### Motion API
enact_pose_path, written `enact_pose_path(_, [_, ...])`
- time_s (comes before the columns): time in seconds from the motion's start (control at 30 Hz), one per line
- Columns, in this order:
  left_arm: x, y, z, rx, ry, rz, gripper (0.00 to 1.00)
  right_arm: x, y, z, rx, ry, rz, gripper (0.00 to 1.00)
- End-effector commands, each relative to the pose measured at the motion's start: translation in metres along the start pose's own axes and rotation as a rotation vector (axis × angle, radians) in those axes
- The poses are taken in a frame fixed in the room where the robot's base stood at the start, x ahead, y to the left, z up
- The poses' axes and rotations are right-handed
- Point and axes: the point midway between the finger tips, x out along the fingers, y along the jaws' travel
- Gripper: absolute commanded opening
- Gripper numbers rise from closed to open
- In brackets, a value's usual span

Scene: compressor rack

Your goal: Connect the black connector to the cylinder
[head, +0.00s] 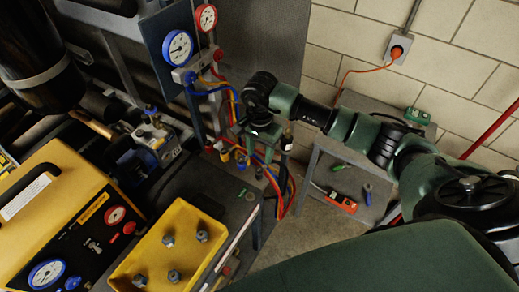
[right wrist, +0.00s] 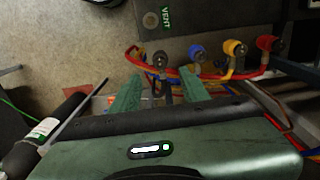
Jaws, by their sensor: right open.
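The black connector (right wrist: 160,61) hangs at the end of a row of hose connectors in the right wrist view. My right gripper (right wrist: 160,88) is open, with its green fingers on either side of the black connector's line; I cannot tell whether they touch it. In the head view my right gripper (head: 260,143) points down at the rack's side and hides the black connector. A slim black cylinder (right wrist: 62,117) with a green and white label shows at the lower left of the right wrist view. A large black cylinder (head: 38,60) is at the head view's upper left. My left gripper is out of view.
Blue (right wrist: 196,53), yellow (right wrist: 235,48) and red (right wrist: 267,43) connectors hang beside the black one. Gauges (head: 178,48) sit above the hoses. A yellow machine (head: 60,215) and yellow tray (head: 175,245) stand at left. A small grey table (head: 345,160) is near the wall.

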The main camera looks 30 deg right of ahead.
Motion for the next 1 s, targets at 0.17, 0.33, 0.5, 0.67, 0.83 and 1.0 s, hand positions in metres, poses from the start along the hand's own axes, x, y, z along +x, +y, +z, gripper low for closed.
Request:
enact_pose_path(0.17, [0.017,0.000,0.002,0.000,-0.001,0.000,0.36,0.032,0.000,0.001,0.002,-0.003,0.001,0.45])
enact_pose_path(0.33, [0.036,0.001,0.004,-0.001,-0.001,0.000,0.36,0.062,0.000,0.001,0.001,-0.002,0.000,0.45])
enact_pose_path(0.5, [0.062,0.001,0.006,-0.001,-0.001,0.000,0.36,0.088,0.000,0.000,0.001,-0.002,-0.001,0.45])
enact_pose_path(0.67, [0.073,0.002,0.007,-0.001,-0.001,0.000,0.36,0.099,-0.001,0.000,0.001,-0.001,-0.002,0.45])
enact_pose_path(0.83, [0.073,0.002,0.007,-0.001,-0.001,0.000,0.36,0.099,-0.001,0.001,0.001,-0.002,-0.002,0.45])
enact_pose_path(1.0, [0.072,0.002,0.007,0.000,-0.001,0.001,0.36,0.098,0.000,0.001,0.001,-0.002,-0.001,0.37])
